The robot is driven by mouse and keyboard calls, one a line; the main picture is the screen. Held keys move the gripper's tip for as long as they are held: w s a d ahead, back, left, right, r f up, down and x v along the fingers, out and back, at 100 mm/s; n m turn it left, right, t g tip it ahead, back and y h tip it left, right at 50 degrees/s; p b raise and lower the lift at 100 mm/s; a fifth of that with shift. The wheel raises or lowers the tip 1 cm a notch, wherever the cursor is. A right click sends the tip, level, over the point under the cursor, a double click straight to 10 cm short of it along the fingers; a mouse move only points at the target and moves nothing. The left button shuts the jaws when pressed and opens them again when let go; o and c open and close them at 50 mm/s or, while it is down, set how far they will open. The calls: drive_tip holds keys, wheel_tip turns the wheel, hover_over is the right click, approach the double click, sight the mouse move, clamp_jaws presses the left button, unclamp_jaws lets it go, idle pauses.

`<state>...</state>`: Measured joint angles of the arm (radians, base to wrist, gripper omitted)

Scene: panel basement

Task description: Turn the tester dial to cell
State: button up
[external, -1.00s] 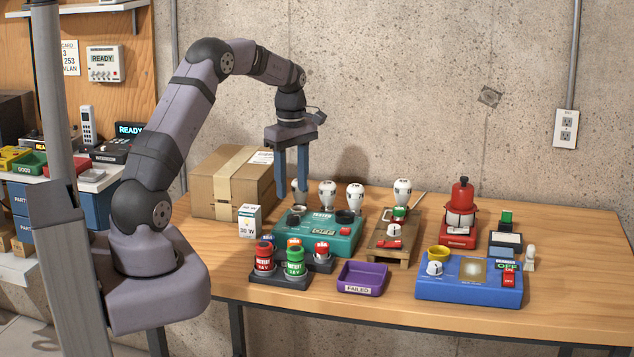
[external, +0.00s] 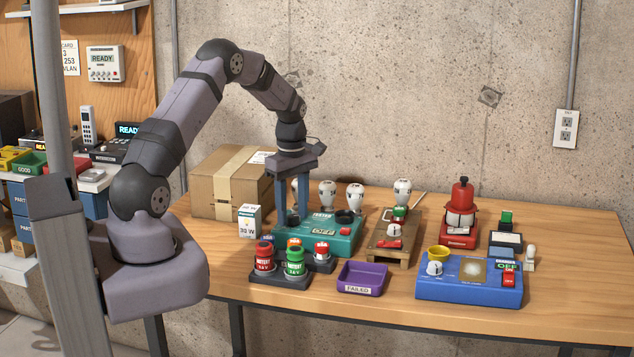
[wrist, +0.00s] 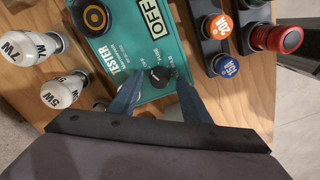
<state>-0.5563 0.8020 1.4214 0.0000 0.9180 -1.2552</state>
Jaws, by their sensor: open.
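The teal tester box (external: 335,240) stands on the bench, left of centre. In the wrist view my gripper (wrist: 158,95) is open, with one blue finger on each side of the dial. I cannot tell whether either finger touches it. A plate on the tester reads OFF (wrist: 153,17).
Several white bulbs (external: 327,194) stand behind the tester, and a cardboard box (external: 225,190) is at the back left. Batteries (external: 295,262) in a dark holder and a purple tray (external: 361,279) are in front. A wooden stand (external: 392,248) is close on the right.

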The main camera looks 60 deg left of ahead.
drive_tip(key=c, duration=1)
drive_tip(key=shift+c, duration=0.2)
drive_tip(key=shift+m, duration=0.5)
drive_tip(key=m, duration=0.4)
drive_tip(key=shift+w+m+b, duration=0.1)
drive_tip(key=shift+m+b, duration=0.2)
drive_tip(key=shift+b, duration=0.05)
drive_tip(key=m, duration=1.3)
drive_tip(key=shift+m+b, duration=0.3)
drive_tip(key=shift+b, duration=0.1)
drive_tip(key=m, duration=0.6)
drive_tip(key=shift+m, duration=0.3)
